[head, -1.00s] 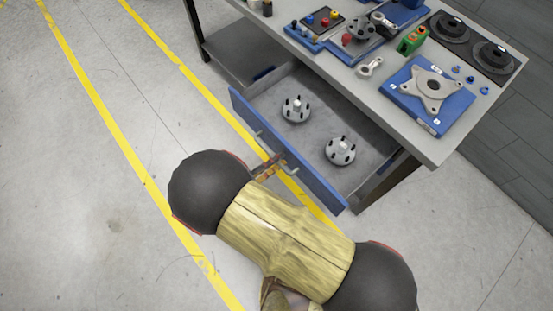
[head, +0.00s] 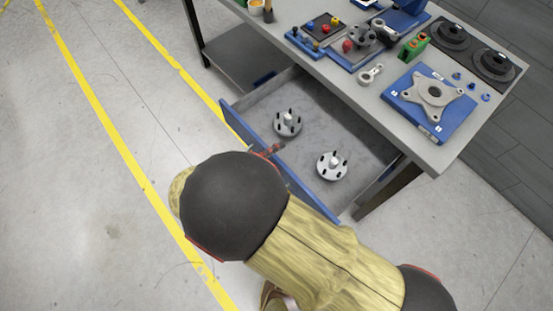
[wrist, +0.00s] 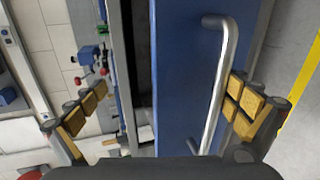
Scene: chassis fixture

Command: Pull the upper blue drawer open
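The blue-fronted drawer (head: 316,204) under the workbench stands pulled well out, with two grey hubs (head: 287,122) (head: 332,166) on its grey floor. In the wrist view its blue front (wrist: 187,80) fills the middle, with a silver bar handle (wrist: 226,75) on it. My gripper (wrist: 168,95) is open, its tan-padded fingers wide apart. The handle lies between them, close beside the right finger; I cannot tell whether they touch. In the head view my arm hides most of the gripper and the handle.
The workbench top (head: 395,135) carries a blue fixture plate (head: 438,122), a green block (head: 414,46), black discs (head: 493,61) and several small parts. A lower shelf (head: 240,62) is at the left. Grey floor with yellow lines is clear at the left.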

